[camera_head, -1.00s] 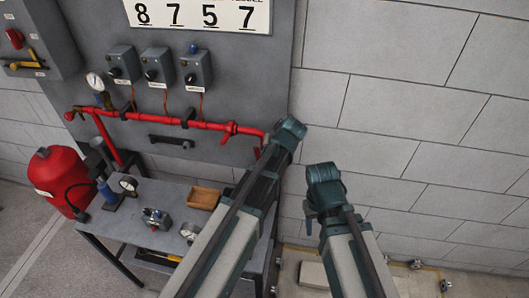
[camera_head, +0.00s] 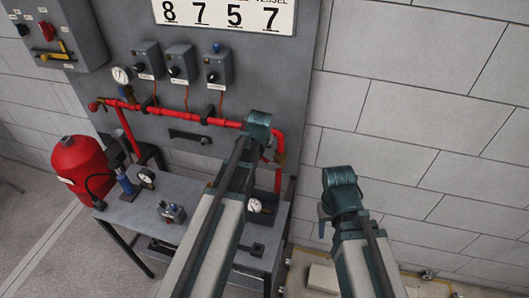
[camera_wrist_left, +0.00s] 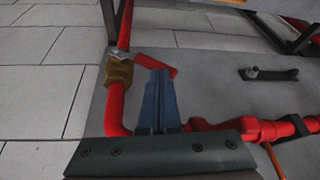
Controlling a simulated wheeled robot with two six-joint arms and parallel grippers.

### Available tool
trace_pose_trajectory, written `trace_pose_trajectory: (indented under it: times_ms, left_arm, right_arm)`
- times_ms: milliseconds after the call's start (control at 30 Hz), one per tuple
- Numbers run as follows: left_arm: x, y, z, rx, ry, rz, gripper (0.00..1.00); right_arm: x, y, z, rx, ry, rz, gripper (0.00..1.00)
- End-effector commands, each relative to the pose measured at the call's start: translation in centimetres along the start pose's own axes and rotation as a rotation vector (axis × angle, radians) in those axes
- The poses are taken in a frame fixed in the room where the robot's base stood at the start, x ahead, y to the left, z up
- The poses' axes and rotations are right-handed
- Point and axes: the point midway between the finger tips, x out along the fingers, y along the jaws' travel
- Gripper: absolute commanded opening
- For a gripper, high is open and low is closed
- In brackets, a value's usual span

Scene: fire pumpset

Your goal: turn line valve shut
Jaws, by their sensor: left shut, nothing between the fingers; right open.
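The line valve has a brass body (camera_wrist_left: 119,72) on the red pipe at the panel's right end, partly beside my left arm in the head view (camera_head: 280,157). In the left wrist view its red lever (camera_wrist_left: 155,62) sticks out to the right, roughly crosswise to the upright pipe. My left gripper (camera_wrist_left: 158,76) is shut and empty, its fingertips overlapping the lever in that view; I cannot tell whether they touch it. In the head view the left arm's end hides the lever's surroundings. My right gripper (camera_head: 322,222) is open and empty, right of the panel, away from the valve.
A red pipe (camera_head: 180,114) with a gauge (camera_head: 122,75) crosses the grey panel under several switch boxes (camera_head: 181,64). A grey bench (camera_head: 125,212) with small fittings stands below. A red tank (camera_head: 80,165) is at left. The block wall (camera_head: 420,110) at right is bare.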

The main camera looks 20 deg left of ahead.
Motion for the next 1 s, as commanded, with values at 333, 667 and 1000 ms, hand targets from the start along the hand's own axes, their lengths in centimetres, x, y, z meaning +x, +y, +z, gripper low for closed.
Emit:
trace_pose_trajectory:
  times_ms: [333,667,1000]
  left_arm:
    - [0.92,-0.99,0.12,0.000,0.000,0.000,0.00]
    - [1.00,-1.16,0.13,0.000,0.000,0.000,0.00]
    - [0.92,-1.14,0.13,0.001,0.000,0.000,0.00]
  right_arm:
    - [0.84,-0.07,-0.06,0.000,0.000,0.000,0.50]
    - [0.90,-0.08,-0.06,0.000,0.000,0.000,0.50]
    - [0.83,-0.07,-0.06,0.000,0.000,0.000,0.50]
